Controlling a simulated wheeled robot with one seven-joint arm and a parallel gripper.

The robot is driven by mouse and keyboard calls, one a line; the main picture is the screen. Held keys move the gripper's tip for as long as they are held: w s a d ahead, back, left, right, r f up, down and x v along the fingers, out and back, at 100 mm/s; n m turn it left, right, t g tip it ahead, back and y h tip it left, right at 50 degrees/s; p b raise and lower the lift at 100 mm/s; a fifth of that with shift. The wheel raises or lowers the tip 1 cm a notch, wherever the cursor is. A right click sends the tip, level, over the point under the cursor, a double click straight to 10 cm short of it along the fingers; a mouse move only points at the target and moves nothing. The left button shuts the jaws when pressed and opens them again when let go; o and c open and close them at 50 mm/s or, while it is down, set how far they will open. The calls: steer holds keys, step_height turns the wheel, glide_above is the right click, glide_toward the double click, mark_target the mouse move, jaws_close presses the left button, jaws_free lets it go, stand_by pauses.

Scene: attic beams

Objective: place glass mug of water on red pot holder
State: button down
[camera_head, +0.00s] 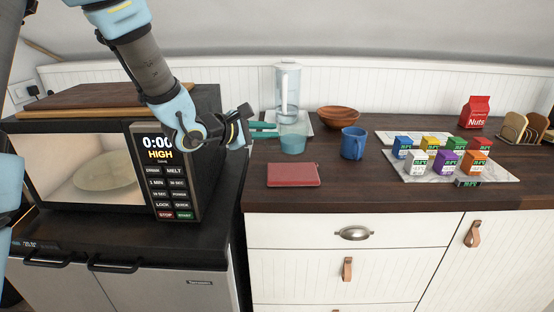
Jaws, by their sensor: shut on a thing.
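My gripper (247,126) is shut on the handle of a small teal mug (292,144) and reaches in from the left over the counter's left end. The mug looks upright. I cannot see whether it holds water or is made of glass, nor clearly whether its base touches the counter. The red pot holder (293,175) lies flat on the dark wooden counter, just in front of and below the mug in the picture. Nothing lies on it.
A clear pitcher (287,85) stands behind the mug. A wooden bowl (338,117) and a blue mug (353,144) stand to the right. Several small cartons (446,162) stand on trays farther right. A microwave (75,165) is at the left. Bare counter (345,195) surrounds the pot holder.

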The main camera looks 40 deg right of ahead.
steer(key=shift+f+p, duration=0.4)
steer(key=shift+f, duration=2.8)
steer(key=shift+f, duration=0.1)
steer(key=c, duration=0.9)
jaws_free()
steer(key=shift+a, duration=0.15)
steer(key=b+v, duration=0.2)
steer(key=v, duration=0.9)
steer(key=shift+s+a+r, duration=0.1)
steer(key=shift+a+r, duration=0.2)
